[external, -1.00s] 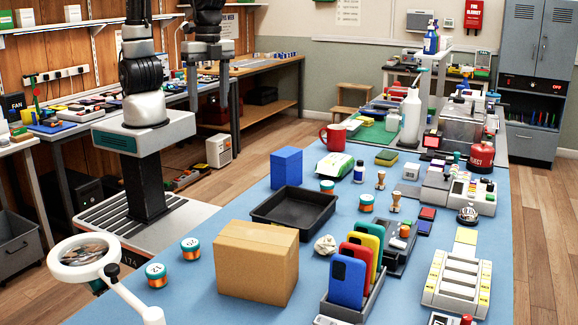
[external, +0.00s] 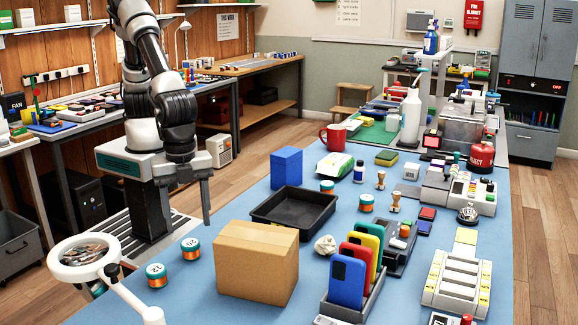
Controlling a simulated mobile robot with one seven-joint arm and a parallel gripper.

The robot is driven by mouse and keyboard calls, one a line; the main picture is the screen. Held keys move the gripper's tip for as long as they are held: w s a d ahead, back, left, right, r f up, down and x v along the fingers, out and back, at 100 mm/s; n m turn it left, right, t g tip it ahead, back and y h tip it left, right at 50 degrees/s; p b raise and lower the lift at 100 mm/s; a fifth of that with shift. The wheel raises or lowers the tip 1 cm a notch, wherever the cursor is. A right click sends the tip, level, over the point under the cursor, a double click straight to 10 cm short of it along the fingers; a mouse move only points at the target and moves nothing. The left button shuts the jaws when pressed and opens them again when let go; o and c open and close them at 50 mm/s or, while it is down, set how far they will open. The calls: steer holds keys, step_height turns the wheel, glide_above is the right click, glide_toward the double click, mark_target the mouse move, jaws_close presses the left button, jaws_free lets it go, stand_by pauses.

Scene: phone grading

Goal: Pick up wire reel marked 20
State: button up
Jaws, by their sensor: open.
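Several copper-and-green wire reels with white tops stand on the blue table (external: 395,262). One reel (external: 190,249) is near the table's left edge, and a second reel (external: 156,276) is nearer the camera beside the magnifier lamp. Two more reels stand farther back, one reel (external: 327,188) by the tray and another reel (external: 366,203) to its right. The printed numbers are too small to read surely. My gripper (external: 190,197) is open and empty, pointing down beyond the left edge of the table, above and behind the nearest reels. One finger shows clearly; the other is partly hidden.
A cardboard box (external: 257,265) stands right of the two near reels. A black tray (external: 293,208) and blue block (external: 286,168) are behind it. A magnifier lamp (external: 84,254) stands at the near left. Phones in a rack (external: 352,300) stand to the right.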

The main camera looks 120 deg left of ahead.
mark_target(190, 243)
step_height(190, 243, down, 8)
steer(key=shift+s+r+b, duration=0.1)
steer(key=shift+r+b, duration=0.15)
steer(key=shift+b, duration=0.35)
steer(key=c, duration=1.1)
